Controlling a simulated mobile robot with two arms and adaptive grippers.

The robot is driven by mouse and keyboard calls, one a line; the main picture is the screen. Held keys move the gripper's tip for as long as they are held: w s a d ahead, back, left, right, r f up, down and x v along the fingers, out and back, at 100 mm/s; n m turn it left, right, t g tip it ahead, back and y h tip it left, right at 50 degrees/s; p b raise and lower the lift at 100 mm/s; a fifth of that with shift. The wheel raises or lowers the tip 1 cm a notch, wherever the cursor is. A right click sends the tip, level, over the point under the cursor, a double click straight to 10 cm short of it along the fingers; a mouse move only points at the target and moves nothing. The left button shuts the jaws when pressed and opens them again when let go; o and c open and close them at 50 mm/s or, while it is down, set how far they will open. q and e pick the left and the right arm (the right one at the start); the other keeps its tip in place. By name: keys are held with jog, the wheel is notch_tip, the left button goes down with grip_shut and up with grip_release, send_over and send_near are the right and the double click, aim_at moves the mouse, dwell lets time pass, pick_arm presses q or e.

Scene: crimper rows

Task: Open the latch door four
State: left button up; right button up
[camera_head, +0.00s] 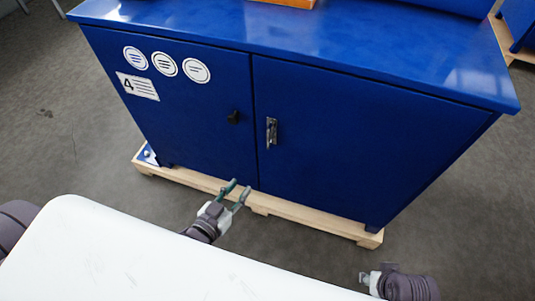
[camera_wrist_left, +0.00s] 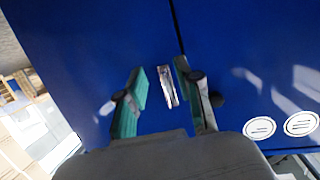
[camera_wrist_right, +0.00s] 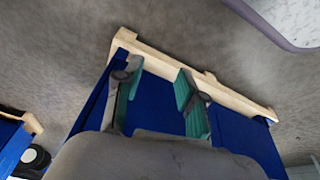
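A silver latch handle (camera_head: 271,132) sits on the right door (camera_head: 350,140) near the seam, and a small black knob (camera_head: 233,117) sits on the left door. My left gripper (camera_head: 238,190) is open and empty, low in front of the cabinet. In the left wrist view the latch handle (camera_wrist_left: 169,87) appears between its open fingers (camera_wrist_left: 160,88), apart from them.
The cabinet stands on a wooden pallet (camera_head: 300,222) on grey floor. An orange object (camera_head: 285,2) lies on the blue cabinet top (camera_head: 300,40). Another blue unit (camera_head: 520,22) stands at the far right. Floor is free to the left and right.

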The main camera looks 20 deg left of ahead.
pick_arm(q)
jog(key=t+h+b, duration=0.1)
jog(key=t+b, duration=0.1)
send_near(268, 146)
jog(key=shift+r+b+x, duration=0.4)
jog(key=shift+x, duration=1.35)
jog(key=shift+r+b+x, duration=0.35)
jog(key=shift+x, duration=1.4)
jog(key=shift+r+b+x, duration=0.4)
jog(key=shift+x, duration=1.35)
jog(key=shift+a, duration=0.1)
pick_arm(e)
jog(key=w+a+r+t+y, duration=0.1)
jog(key=w+r+t, duration=0.3)
jog(key=w+r, duration=0.1)
jog(key=shift+w+a+r+t, duration=0.25)
jog(key=shift+w+r+t, duration=0.1)
jog(key=shift+r, duration=0.3)
pick_arm(q)
grip_shut()
